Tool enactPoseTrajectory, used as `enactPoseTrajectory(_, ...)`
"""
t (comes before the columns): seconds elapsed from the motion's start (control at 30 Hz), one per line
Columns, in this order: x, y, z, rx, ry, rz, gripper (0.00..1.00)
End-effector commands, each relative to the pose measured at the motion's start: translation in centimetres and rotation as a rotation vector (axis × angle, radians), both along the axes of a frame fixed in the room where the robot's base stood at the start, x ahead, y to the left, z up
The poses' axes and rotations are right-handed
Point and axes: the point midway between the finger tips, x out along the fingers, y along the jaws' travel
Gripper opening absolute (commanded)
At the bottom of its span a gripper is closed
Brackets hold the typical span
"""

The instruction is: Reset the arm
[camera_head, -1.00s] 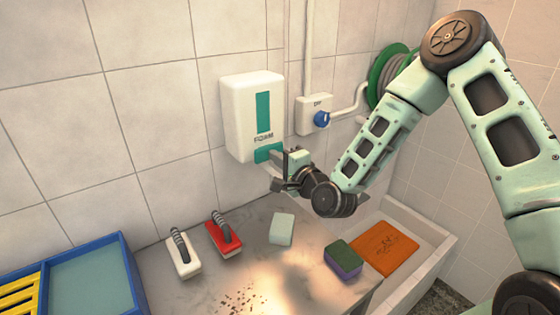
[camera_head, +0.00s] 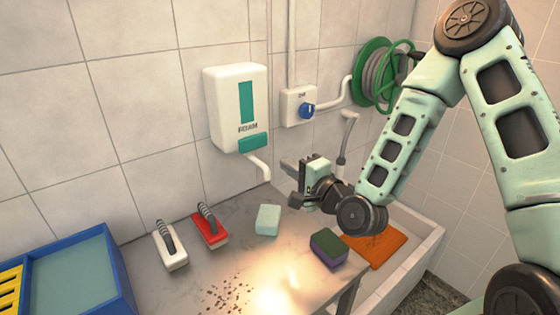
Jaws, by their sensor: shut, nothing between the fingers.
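My gripper (camera_head: 290,184) is shut and empty, raised above the back right of the grey counter (camera_head: 215,272). It is to the right of the spout of the white foam dispenser (camera_head: 226,115) and apart from it. My arm comes in from the right side of the picture. A pale green sponge (camera_head: 268,220) lies on the counter below and left of my gripper. A green and purple sponge (camera_head: 328,247) lies near the counter's right edge, below my gripper.
A blue tray (camera_head: 120,283) is at far left. Brown specks (camera_head: 228,296) lie at the front. An orange cloth (camera_head: 378,247) lies by the basin (camera_head: 425,252). A hose reel (camera_head: 375,75) hangs behind my arm.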

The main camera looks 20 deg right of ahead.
Motion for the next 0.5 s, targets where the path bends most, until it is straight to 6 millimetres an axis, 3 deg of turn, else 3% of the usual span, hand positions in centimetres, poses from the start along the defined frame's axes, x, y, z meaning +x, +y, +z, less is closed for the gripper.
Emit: enactPoseTrajectory(0.5,-0.67,-0.23,0.08,0.001,-0.001,0.000,0.00)
